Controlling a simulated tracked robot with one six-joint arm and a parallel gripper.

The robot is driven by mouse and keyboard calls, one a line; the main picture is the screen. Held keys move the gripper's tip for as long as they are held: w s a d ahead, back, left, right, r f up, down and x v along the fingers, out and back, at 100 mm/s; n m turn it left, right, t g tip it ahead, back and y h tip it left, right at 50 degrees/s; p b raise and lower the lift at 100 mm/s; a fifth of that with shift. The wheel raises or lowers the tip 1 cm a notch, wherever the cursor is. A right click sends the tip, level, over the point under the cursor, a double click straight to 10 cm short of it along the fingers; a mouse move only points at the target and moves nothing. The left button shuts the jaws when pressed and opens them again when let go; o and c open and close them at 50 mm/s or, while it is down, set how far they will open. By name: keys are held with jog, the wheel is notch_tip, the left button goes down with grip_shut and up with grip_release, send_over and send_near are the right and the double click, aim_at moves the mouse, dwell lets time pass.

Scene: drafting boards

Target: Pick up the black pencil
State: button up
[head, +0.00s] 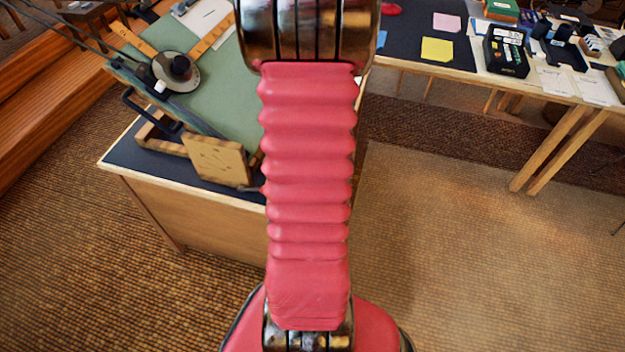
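I cannot make out a black pencil in the head view; small items on the tables are too small or hidden to tell. My arm, with its red ribbed sleeve, rises through the middle of the picture and hides what lies behind it. My gripper is not in view.
At left, a desk (185,205) bears a tilted green drafting board (222,100) with a drafting arm and round head (177,72). At right, a long table (480,76) carries a black case (507,52), a black organizer (562,48), yellow paper (437,50) and pink paper (447,22). Carpet (450,230) is clear between.

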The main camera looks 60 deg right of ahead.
jog(key=shift+c, duration=0.2)
grip_shut()
dwell(0.3)
